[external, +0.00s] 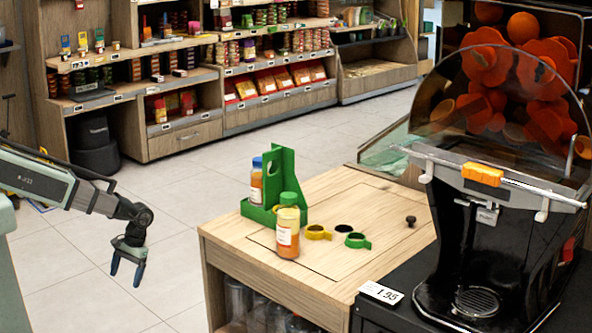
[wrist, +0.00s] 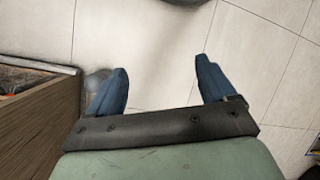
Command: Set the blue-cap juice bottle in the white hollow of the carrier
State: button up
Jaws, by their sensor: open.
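The blue-cap juice bottle (external: 257,184), with orange juice and a white label, stands upright at the left side of the green carrier (external: 284,163) on the wooden counter. I cannot tell whether it is in a hollow or just behind the carrier's edge. No white hollow is visible. A green-cap juice bottle (external: 288,240) stands upright in front of the carrier and hides part of it. My gripper (external: 126,280) hangs over the floor, left of the counter and well apart from the bottles. In the wrist view, its blue fingers (wrist: 162,72) are spread and empty.
A yellow ring (external: 318,233) and a green ring (external: 357,241) lie right of the bottles, near a dark hole (external: 343,227). A black knob (external: 411,221) is farther right. The juicer (external: 490,190) stands at the right. The counter's front left is clear.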

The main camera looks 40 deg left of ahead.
jog(key=s+a+f+m+g, duration=0.1)
jog(key=s+a+f+m, duration=0.1)
jog(key=s, duration=0.9)
jog(key=s+a+f+m+g, duration=0.1)
jog(key=s+a+f+m, duration=0.2)
jog(key=s, duration=0.9)
jog(key=shift+a+f+h, duration=0.3)
jog(key=shift+a+h, duration=0.1)
jog(key=shift+a, duration=0.5)
